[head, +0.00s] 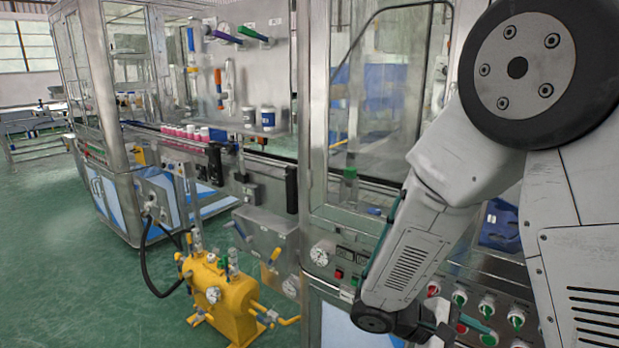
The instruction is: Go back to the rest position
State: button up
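My grey arm reaches down from the upper right to a dark wrist joint near the bottom edge. My gripper (438,332) is just right of that joint, low in front of the machine's button panel (505,308). It is small and partly hidden by the wrist and cut by the lower edge, so I cannot tell whether its fingers are open or shut. A thin teal strip shows beside it, and I cannot tell if it is part of the gripper or of something else.
The crimping machine (316,130) with metal frame and glass doors fills the middle and right. A yellow tank (222,300) with gauges and a black hose stands on the green floor (70,290). Pink-capped cans (185,133) line the conveyor. The floor at left is open.

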jog(key=s+a+r+m+t+y, duration=0.3)
jog(key=s+r+m+y, duration=0.6)
jog(key=s+r+y, duration=0.4)
notch_tip(320, 180, up, 4)
jog(key=shift+s+a+r+t, duration=0.2)
jog(key=shift+s+r+t, duration=0.05)
jog(key=shift+s+t, duration=0.35)
dwell(3.1)
